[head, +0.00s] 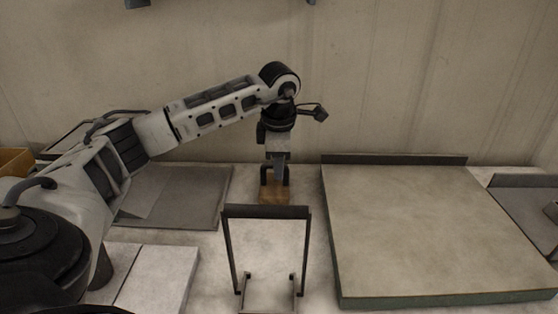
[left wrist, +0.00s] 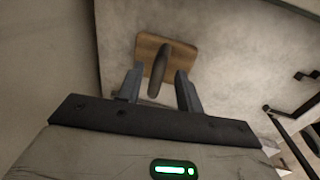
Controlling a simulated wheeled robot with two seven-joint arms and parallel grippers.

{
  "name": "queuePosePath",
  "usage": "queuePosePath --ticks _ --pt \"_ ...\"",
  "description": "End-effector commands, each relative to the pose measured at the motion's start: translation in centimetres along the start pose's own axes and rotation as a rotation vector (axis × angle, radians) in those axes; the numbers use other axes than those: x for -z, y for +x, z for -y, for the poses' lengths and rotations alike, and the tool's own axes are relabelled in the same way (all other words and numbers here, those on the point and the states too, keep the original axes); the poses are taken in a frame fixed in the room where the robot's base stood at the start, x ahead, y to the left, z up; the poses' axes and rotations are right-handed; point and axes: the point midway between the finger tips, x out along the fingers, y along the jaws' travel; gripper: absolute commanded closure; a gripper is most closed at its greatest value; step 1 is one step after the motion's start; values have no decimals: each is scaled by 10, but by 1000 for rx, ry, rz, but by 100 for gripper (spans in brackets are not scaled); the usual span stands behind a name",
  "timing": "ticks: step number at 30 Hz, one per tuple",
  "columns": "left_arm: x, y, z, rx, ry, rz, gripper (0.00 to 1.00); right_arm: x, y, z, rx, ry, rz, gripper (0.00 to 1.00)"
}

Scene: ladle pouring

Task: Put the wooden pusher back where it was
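The wooden pusher is a flat tan wooden block (head: 273,198) with a dark upright handle. In the head view it stands on the pale surface near the back wall, behind the black frame. My left gripper (head: 276,171) is directly above it, pointing down. In the left wrist view, the wooden pusher (left wrist: 147,47) lies just beyond the fingertips. The fingers of the left gripper (left wrist: 158,86) are apart, with the handle between them and visible gaps on both sides. Whether the pusher rests fully on the surface is hard to tell. My right gripper is not in view.
A black frame (head: 266,212) stands in front of the pusher. A large pale slab with green edges (head: 430,230) fills the right. A grey tray (head: 190,190) and white panels (head: 158,278) lie at left. A dark tray (head: 530,208) sits far right.

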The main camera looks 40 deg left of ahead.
Motion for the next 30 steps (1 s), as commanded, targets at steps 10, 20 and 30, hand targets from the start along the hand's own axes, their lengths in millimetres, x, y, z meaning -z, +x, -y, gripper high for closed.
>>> queuePosePath --ticks 10,20,30 --pt "-1 -10 0 -2 0 2 64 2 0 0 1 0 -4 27" --pt "-1 -77 -1 -4 0 5 64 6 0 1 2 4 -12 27" --pt "-1 -119 0 -1 0 1 64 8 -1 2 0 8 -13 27"
